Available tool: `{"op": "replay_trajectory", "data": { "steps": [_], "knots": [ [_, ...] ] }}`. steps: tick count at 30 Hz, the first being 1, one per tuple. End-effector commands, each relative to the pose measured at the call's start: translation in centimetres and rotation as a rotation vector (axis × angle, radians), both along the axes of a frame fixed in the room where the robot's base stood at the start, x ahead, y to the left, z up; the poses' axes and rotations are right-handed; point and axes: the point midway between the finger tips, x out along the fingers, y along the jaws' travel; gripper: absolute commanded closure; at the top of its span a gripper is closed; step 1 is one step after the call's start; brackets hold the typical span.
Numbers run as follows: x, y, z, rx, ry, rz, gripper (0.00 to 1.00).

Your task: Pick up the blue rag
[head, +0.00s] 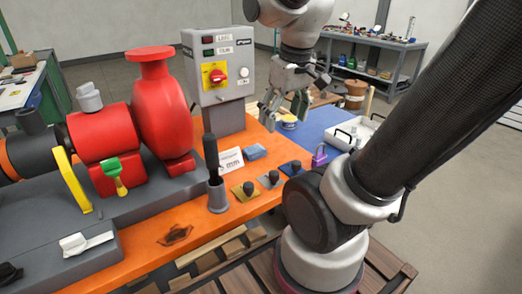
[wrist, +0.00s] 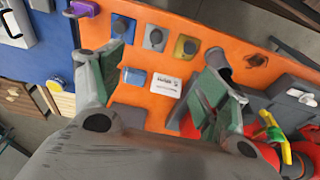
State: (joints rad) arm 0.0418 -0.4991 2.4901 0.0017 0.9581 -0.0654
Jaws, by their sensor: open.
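The blue rag (head: 255,152) is a small folded light-blue pad lying flat on the orange bench top. It lies just right of a white printed card. In the wrist view the blue rag (wrist: 134,76) shows between my two fingers, nearer the left one. My gripper (head: 286,110) is open and empty, held above the bench, up and to the right of the rag in the head view. Its fingertips also show in the wrist view (wrist: 165,70), with green inner pads spread wide.
The white card (head: 230,160) lies beside the rag. Several knobs on plates (head: 271,180) stand in front. A grey cup with a black handle (head: 217,195), a red pump (head: 160,105) and a control box (head: 219,70) are near. A purple padlock (head: 320,155) and white tray (head: 352,132) are right.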

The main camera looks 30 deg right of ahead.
Motion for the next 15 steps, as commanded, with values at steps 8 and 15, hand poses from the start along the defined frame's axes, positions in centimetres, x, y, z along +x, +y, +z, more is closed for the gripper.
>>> {"op": "replay_trajectory", "data": {
  "steps": [8,15],
  "knots": [
    [3.2,-0.8,-2.3,-0.011,0.103,0.091,0.25],
    [8.7,-2.3,-6.6,-0.02,0.213,0.345,0.25]
  ]
}}
